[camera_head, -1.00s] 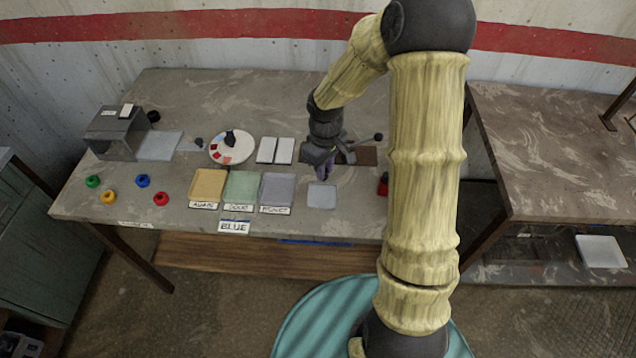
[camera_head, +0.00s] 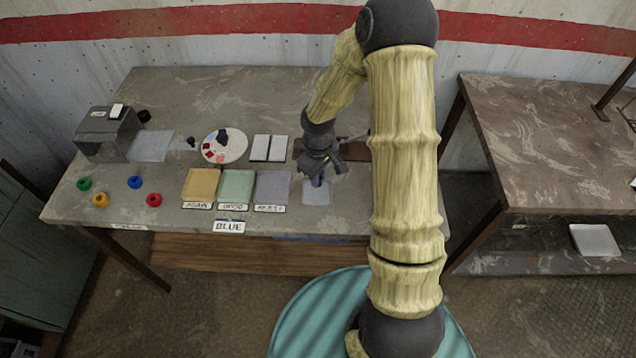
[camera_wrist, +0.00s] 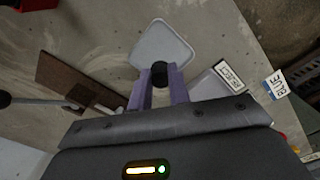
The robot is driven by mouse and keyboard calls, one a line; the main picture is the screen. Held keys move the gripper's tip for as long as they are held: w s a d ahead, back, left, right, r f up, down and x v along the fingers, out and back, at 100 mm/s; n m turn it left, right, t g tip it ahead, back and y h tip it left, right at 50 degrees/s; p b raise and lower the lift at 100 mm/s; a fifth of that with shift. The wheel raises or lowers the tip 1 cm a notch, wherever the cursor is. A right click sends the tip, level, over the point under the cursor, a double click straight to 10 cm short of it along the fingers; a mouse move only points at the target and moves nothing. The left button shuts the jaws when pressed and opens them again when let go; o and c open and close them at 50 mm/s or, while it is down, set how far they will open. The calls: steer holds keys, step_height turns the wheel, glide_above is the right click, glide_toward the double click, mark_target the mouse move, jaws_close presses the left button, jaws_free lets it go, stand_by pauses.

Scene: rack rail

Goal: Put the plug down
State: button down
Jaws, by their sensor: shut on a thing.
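The plug (camera_wrist: 160,72) is a small black cylinder. In the wrist view it sits between the tips of my gripper's two purple fingers (camera_wrist: 160,79), which are shut on it. The pale square pad (camera_wrist: 163,40) lies just beyond the plug in that view. In the head view my gripper (camera_head: 318,181) is over the rear part of this pad (camera_head: 318,198), and the plug cannot be made out there. I cannot tell whether the plug touches the pad or the table.
Tan (camera_head: 200,185), green (camera_head: 237,187) and grey-violet (camera_head: 272,187) labelled trays stand left of the pad. A BLUE sign (camera_head: 229,227) is at the front edge. A round white disc (camera_head: 224,146) and several coloured rings lie further left. A brown board (camera_wrist: 75,82) lies close to my gripper.

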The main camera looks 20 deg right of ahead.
steer(key=shift+f, duration=1.9)
steer(key=c, duration=1.3)
jaws_free()
steer(key=shift+f, duration=0.15)
